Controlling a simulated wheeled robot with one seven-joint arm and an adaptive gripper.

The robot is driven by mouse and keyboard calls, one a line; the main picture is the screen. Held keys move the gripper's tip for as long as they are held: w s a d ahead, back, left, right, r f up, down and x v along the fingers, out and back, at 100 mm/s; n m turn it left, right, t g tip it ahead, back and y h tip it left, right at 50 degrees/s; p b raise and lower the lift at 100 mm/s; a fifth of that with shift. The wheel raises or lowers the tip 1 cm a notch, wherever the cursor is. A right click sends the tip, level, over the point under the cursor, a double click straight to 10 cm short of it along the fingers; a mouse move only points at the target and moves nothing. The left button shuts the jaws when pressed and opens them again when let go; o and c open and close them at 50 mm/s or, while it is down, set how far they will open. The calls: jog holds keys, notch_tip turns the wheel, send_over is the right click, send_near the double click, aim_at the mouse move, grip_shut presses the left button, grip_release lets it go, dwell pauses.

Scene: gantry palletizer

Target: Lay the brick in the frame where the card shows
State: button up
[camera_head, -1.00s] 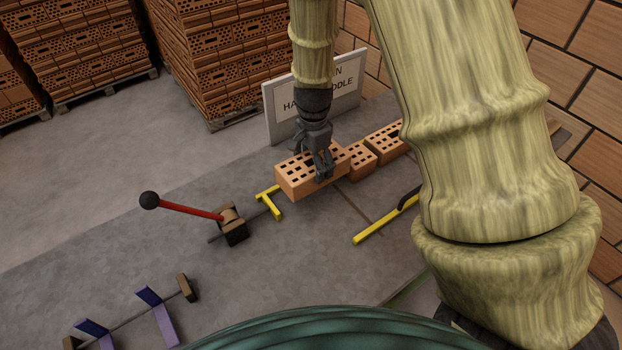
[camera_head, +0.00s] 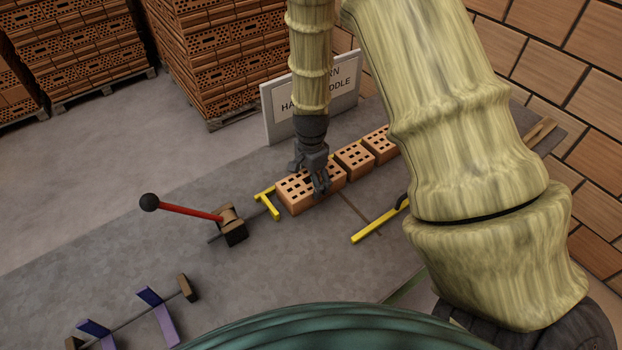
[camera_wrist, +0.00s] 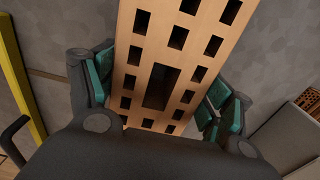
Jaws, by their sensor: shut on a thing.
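An orange perforated brick (camera_head: 295,194) is in my gripper (camera_head: 312,186), at the left end of a row of bricks. My gripper is shut on it, with one finger on each long side; in the wrist view the brick (camera_wrist: 150,60) lies between the green-padded fingers (camera_wrist: 160,95). A yellow T-shaped bar (camera_head: 268,203) is close at its left end. A yellow bar with a dark handle (camera_head: 372,224) lies apart in front. The card (camera_head: 345,90) stands behind, its text partly hidden by my arm. Whether the brick touches the slab is hard to tell.
Two more bricks (camera_head: 354,160) (camera_head: 379,145) continue the row to the right. A red lever with a black knob (camera_head: 190,210) stands to the left. Purple brackets on a rod (camera_head: 150,297) are at lower left. Brick pallets (camera_head: 225,60) stand behind. A brick wall (camera_head: 560,60) is at right.

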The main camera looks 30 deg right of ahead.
dwell(0.3)
jog(key=o, duration=1.8)
jog(key=shift+f, duration=0.1)
jog(key=shift+r+b, duration=1)
jog(key=shift+r, duration=5.15)
